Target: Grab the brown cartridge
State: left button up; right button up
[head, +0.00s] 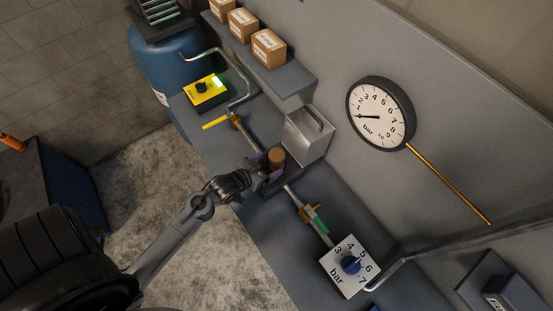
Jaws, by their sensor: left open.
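The brown cartridge (277,157) stands upright in a dark holder on the grey bench, in the middle of the head view. My left gripper (264,164) reaches in from the lower left and is at the cartridge's left side. Its jaws are open and close to the cartridge; I cannot tell whether they touch it. The lower part of the cartridge is hidden by the holder and gripper. My right gripper is not in view.
A metal box (308,136) with a handle stands just behind the cartridge. Pipes with a yellow-handled valve (217,123) and a green-handled valve (316,222) run on both sides. A dial box (349,266) is at the lower right, below a pressure gauge (380,114).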

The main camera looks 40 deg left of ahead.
aim_at(271, 164)
pick_arm(q)
jog(key=x, duration=0.4)
jog(key=shift+w+d, duration=0.1)
jog(key=shift+d, duration=0.15)
jog(key=shift+w+f, duration=0.3)
jog(key=shift+w, duration=0.2)
jog(key=shift+c, duration=0.2)
jog(key=c, duration=1.1)
jog(key=shift+o, duration=0.2)
jog(key=shift+r, duration=0.1)
